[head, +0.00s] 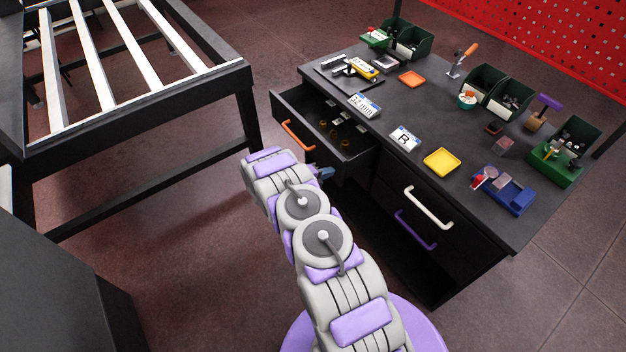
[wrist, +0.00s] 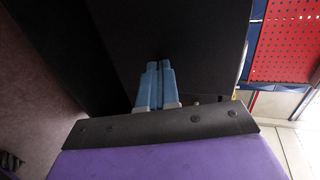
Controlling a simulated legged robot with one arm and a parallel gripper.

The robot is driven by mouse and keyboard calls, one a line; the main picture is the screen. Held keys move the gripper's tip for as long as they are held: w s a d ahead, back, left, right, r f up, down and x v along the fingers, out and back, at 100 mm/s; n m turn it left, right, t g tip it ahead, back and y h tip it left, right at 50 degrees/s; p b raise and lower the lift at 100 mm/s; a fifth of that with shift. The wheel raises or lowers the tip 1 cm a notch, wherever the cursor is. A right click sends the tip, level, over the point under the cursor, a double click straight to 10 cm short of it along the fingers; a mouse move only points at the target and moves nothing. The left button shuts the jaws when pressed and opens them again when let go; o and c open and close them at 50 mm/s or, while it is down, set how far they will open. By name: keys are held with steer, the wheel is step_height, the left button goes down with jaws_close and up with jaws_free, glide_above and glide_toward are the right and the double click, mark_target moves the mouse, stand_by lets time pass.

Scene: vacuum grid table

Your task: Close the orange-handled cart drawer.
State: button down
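The orange-handled drawer (head: 322,104) of the dark cart is pulled open at the cart's left end. Its orange handle (head: 298,136) is on the drawer's front panel, and several small brass-coloured parts lie inside. My gripper (head: 322,172) is near the lower right end of that front panel, partly hidden behind my arm. In the wrist view my gripper's blue fingers (wrist: 153,70) are side by side with almost no gap and nothing visible between them. A black panel (wrist: 190,35) fills the view beyond the fingertips; whether they touch it I cannot tell.
The cart top (head: 385,125) carries trays, green bins and tools. A white handle (head: 429,207) and a purple handle (head: 415,230) are on the front, right of the open drawer. A slatted frame (head: 150,98) stands left, with open floor (head: 190,215) between.

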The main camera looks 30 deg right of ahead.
steer(key=b, duration=0.2)
glide_above(361, 151)
steer(key=s+a, duration=0.4)
steer(key=shift+a, duration=0.1)
steer(key=shift+d+r, duration=0.1)
steer(key=shift+d, duration=0.2)
steer(key=shift+w+a+r, duration=0.1)
steer(key=shift+a+r, duration=0.05)
steer(key=shift+r, duration=0.05)
steer(key=shift+d, duration=0.2)
